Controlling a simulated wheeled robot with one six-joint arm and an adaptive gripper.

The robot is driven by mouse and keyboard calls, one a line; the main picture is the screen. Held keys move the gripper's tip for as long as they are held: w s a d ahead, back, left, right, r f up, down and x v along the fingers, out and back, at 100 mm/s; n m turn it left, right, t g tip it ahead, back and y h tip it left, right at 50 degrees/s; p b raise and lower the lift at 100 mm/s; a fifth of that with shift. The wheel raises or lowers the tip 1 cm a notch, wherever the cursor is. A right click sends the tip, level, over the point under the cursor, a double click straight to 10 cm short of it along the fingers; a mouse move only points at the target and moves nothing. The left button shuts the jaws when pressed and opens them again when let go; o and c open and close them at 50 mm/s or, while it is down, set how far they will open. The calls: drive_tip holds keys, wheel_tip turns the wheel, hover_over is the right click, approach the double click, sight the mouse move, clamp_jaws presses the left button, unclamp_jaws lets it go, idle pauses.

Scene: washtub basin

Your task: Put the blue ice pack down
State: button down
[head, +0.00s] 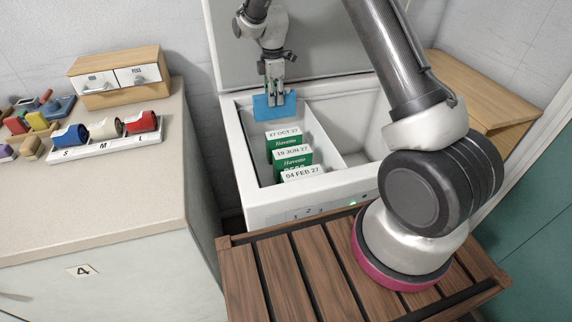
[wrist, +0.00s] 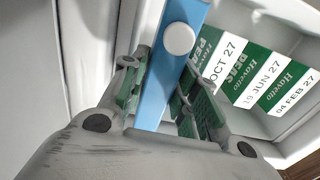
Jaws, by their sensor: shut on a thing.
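The blue ice pack (head: 275,107) is a flat blue slab with a white round cap, which shows in the wrist view (wrist: 178,62). My gripper (head: 273,92) is shut on its upper edge and holds it upright at the back of the freezer's left compartment. In the wrist view my gripper's fingers (wrist: 170,98) sit on both sides of the slab. The chest freezer (head: 237,150) is white with its lid raised. Whether the pack's lower edge touches anything is hard to tell.
Green-and-white dated boxes stand in a row in front of the pack: 27 OCT 27 (head: 284,144), 19 JUN 27 (head: 292,158), 04 FEB 27 (head: 302,174). A divider (head: 325,135) separates the right compartment, whose visible part looks empty. A counter (head: 100,200) stands left.

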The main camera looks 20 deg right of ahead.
wheel_tip(320, 180, down, 11)
drive_tip(key=shift+d+r, duration=0.1)
idle(0.3)
drive_tip(key=c, duration=1.4)
unclamp_jaws()
drive_tip(key=shift+o, duration=0.2)
